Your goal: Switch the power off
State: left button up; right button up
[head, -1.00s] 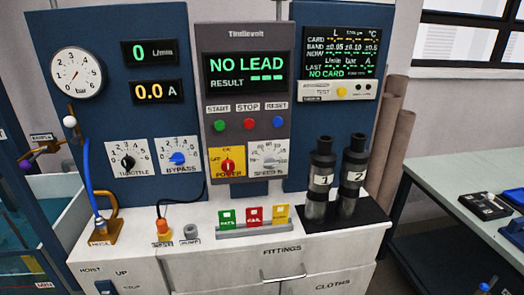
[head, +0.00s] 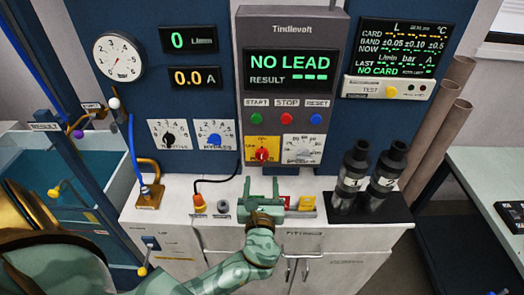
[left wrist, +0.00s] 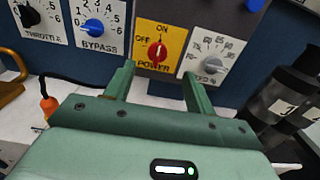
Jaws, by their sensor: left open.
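The red POWER knob (head: 262,154) sits on a yellow plate (head: 251,146) low on the grey Tindlevolt panel. In the left wrist view the knob (left wrist: 157,52) shows close ahead, its handle roughly upright, towards the ON mark; OFF is printed to its left. My green left gripper (head: 262,183) is in front of the panel, below and short of the knob, not touching it. In the left wrist view its two fingers (left wrist: 157,73) stand apart with nothing between them, and the knob lies between and beyond the tips. My right gripper is not in view.
A grey dial (head: 303,148) is right of the knob. The bypass dial (head: 214,138) is to its left. Coloured cards (head: 306,203), partly hidden by my gripper, stand on the bench. Two black-capped cylinders (head: 353,165) stand on the right. An orange plug (head: 199,203) is on the left.

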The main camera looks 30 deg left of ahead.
aim_at(262, 155)
pick_arm(q)
jog(key=x, duration=1.2)
jog(key=shift+w+a, duration=0.15)
jog(key=shift+w, duration=0.15)
jog(key=shift+f, duration=0.1)
jog(key=c, duration=0.9)
